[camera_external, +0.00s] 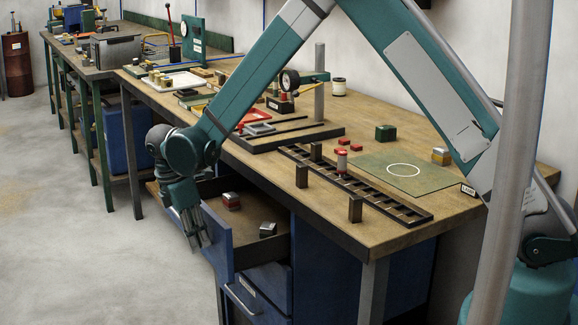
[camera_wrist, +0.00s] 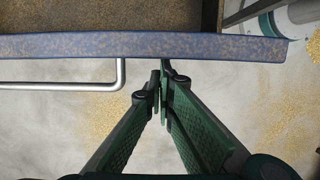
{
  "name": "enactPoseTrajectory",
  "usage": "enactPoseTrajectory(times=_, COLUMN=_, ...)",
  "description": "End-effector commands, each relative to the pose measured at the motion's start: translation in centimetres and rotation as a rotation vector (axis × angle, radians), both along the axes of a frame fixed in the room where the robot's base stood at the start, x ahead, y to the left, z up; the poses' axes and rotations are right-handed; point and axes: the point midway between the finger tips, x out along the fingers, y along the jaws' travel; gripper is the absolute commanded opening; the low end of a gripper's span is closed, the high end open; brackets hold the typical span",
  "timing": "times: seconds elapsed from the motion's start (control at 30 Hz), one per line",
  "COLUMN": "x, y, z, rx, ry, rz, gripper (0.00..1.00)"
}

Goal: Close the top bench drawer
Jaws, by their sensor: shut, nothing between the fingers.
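The top bench drawer (camera_external: 218,246) is pulled out from the blue cabinet under the wooden bench. Its blue front stands well away from the bench. In the wrist view the top edge of the drawer front (camera_wrist: 150,47) runs across the upper picture, with a silver bar handle (camera_wrist: 60,87) at the left. My gripper (camera_external: 204,243) hangs pointing down on the outer side of the drawer front. In the wrist view my gripper (camera_wrist: 160,80) is shut and empty, its tips close to the front, right of the handle. I cannot tell if they touch it.
A red-and-white block (camera_external: 231,201) and a small grey box (camera_external: 267,230) lie in the drawer. A lower drawer (camera_external: 262,290) sits below it. The bench top (camera_external: 300,225) holds a black rack, blocks and a gauge stand. The floor (camera_external: 60,240) at left is clear.

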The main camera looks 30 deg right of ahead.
Motion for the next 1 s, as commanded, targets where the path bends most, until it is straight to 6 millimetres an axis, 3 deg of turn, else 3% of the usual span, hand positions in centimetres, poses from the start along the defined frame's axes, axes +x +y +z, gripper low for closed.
enactPoseTrajectory(times=0.2, x=0.0, y=-6.4, z=0.0, rx=0.000, ry=0.000, rz=-0.004, gripper=0.00)
enactPoseTrajectory(times=0.5, x=0.0, y=-13.9, z=0.0, rx=0.000, ry=0.000, rz=-0.003, gripper=0.00)
enactPoseTrajectory(times=0.7, x=0.0, y=-16.9, z=0.0, rx=0.000, ry=0.001, rz=-0.001, gripper=0.00)
enactPoseTrajectory(times=1.0, x=0.0, y=-18.4, z=0.0, rx=-0.002, ry=0.000, rz=0.000, gripper=0.00)
